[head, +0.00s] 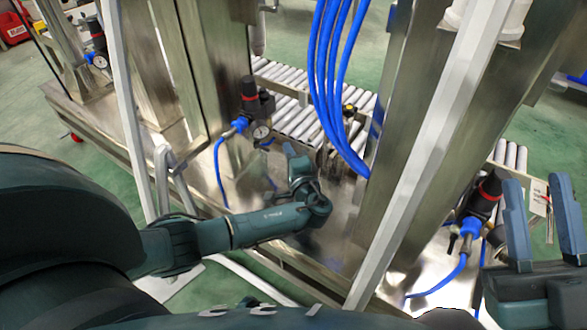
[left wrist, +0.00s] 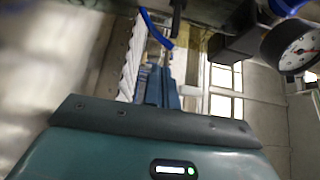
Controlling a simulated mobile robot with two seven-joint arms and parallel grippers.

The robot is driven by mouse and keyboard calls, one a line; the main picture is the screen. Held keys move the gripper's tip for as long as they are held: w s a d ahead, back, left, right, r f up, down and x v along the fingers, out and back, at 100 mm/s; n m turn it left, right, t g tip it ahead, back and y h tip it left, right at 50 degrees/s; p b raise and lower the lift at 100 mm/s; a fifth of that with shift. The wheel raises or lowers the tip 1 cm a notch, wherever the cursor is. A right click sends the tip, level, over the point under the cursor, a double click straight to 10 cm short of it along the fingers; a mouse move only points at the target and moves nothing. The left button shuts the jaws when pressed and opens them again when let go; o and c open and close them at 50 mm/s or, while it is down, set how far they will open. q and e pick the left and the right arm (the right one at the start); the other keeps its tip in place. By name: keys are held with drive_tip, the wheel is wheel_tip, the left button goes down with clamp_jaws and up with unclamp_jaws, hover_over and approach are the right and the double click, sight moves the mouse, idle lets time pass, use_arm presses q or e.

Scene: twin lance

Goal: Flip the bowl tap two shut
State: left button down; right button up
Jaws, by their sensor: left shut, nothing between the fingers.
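A black regulator with a red-ringed knob (head: 250,92), a round gauge and a blue fitting stands on the steel frame near the middle of the head view. I cannot tell for sure which fitting is bowl tap two. My left gripper (head: 292,150) is shut and empty, to the right of this regulator and below it in the picture. In the left wrist view its closed fingers (left wrist: 160,86) point forward, with a gauge (left wrist: 292,46) to the right and a blue hose (left wrist: 156,28) just beyond. My right gripper (head: 540,210) is open and empty at the right edge.
Several blue hoses (head: 328,75) hang beside my left gripper. Steel posts (head: 410,120) and a white bar (head: 425,150) stand to its right. A roller conveyor (head: 280,75) lies behind. Another regulator (head: 482,200) stands near my right gripper.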

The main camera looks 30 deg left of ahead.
sight(261, 147)
use_arm(q)
drive_tip(key=shift+b+x, duration=0.35)
drive_tip(key=shift+x, duration=0.85)
drive_tip(key=shift+a+f, duration=0.1)
drive_tip(key=shift+a, duration=0.2)
drive_tip(key=shift+s, duration=1.85)
use_arm(e)
drive_tip(key=shift+s+r+n+y, duration=0.3)
drive_tip(key=shift+r+n+y, duration=0.5)
drive_tip(key=shift+n+y, duration=0.35)
use_arm(q)
drive_tip(key=shift+s+a, duration=0.1)
drive_tip(key=shift+a, duration=0.05)
use_arm(e)
drive_tip(key=shift+d+r, duration=0.15)
drive_tip(key=shift+r, duration=0.05)
